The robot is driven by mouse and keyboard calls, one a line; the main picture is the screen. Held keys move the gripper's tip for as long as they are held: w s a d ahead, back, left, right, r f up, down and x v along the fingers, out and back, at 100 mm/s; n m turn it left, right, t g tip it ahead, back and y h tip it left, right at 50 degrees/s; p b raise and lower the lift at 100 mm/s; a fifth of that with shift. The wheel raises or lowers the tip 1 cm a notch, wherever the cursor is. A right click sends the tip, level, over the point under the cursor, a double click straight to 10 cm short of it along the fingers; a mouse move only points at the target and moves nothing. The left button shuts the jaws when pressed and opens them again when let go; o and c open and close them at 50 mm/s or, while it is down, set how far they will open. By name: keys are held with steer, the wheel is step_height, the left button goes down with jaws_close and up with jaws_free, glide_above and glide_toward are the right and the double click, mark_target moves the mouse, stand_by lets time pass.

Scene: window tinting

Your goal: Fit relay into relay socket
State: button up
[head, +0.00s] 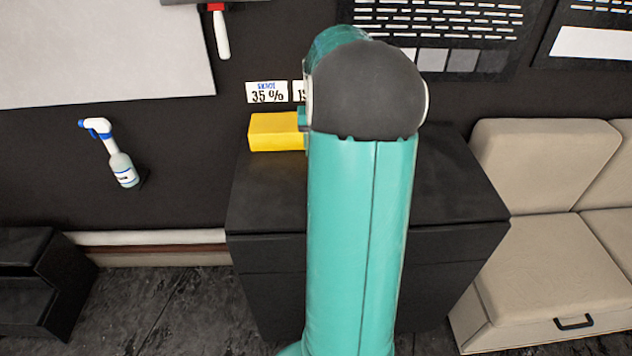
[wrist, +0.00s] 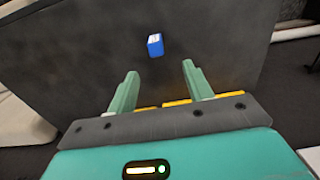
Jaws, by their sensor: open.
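A small blue block with a pale face, likely the relay (wrist: 155,46), sits on the dark cabinet top in the wrist view. My gripper (wrist: 160,68) is open and empty, its two pale green fingers apart. The blue block lies beyond the fingertips, roughly in line with the gap between them. In the head view my arm hides the blue block and the gripper fingers. I cannot make out a relay socket in either view.
A yellow block (head: 275,132) shows left of my arm over the dark cabinet (head: 455,180). A beige sofa (head: 550,270) stands right of the cabinet. A spray bottle (head: 122,168) is at the left, and dark steps (head: 35,290) stand at lower left.

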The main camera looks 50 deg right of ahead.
steer(key=f, duration=1.4)
steer(key=shift+s+d, duration=0.25)
steer(key=shift+d, duration=0.15)
jaws_close()
steer(key=shift+r, duration=0.1)
